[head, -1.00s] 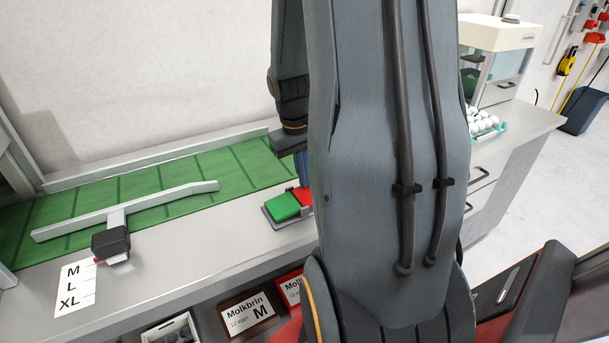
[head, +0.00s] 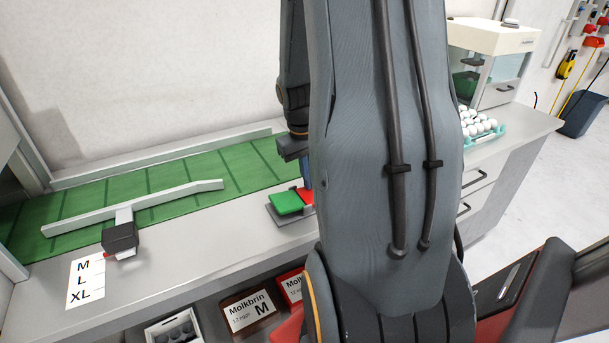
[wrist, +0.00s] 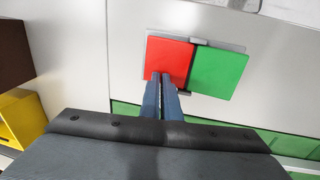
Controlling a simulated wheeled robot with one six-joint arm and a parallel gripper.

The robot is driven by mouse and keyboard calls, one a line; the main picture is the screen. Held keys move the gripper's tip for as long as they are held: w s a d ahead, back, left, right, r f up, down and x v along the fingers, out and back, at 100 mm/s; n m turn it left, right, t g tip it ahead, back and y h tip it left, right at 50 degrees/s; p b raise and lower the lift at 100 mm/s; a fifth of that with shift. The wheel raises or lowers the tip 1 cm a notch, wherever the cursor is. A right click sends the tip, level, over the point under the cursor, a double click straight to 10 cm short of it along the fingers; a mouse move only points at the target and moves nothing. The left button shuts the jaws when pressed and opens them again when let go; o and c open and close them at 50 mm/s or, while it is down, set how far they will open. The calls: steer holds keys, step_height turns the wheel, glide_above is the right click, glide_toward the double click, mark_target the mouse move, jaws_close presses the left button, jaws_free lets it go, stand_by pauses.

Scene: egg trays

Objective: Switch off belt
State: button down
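The belt switch has a red button (wrist: 168,60) and a green button (wrist: 219,72) side by side on a grey base plate (wrist: 209,44). In the head view, the green button (head: 286,202) shows clearly, while my arm partly hides the red button (head: 306,195). My gripper (wrist: 161,76) has its two blue fingers close together, shut with nothing between them. The fingertips are over the lower edge of the red button in the wrist view. I cannot tell whether they press it. The green conveyor belt (head: 162,181) runs along the wall behind the switch.
A grey guide bar with a black block (head: 120,236) crosses the belt. A size card (head: 85,280) lies at the left. Egg cartons (head: 249,310) sit below the counter edge. An egg tray (head: 485,139) stands at the right. My arm covers the middle of the head view.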

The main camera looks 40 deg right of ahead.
steer(key=shift+s+a+f, duration=0.1)
steer(key=shift+s+f, duration=0.2)
steer(key=shift+f, duration=0.2)
steer(key=shift+d+r+p, duration=0.2)
steer(key=shift+r+p, duration=0.2)
steer(key=shift+p, duration=0.1)
steer(key=shift+w+d+r+p, duration=0.1)
steer(key=shift+d+r+p, duration=0.65)
steer(key=shift+r+p, duration=0.15)
steer(key=r, duration=0.1)
steer(key=a+r, duration=0.1)
steer(key=r, duration=0.1)
steer(key=r+p, duration=0.1)
steer(key=shift+w+a+r, duration=0.15)
steer(key=shift+a+r, duration=0.1)
step_height(320, 180, up, 8)
steer(key=d+b, duration=0.1)
steer(key=shift+d, duration=0.25)
steer(key=shift+f, duration=0.1)
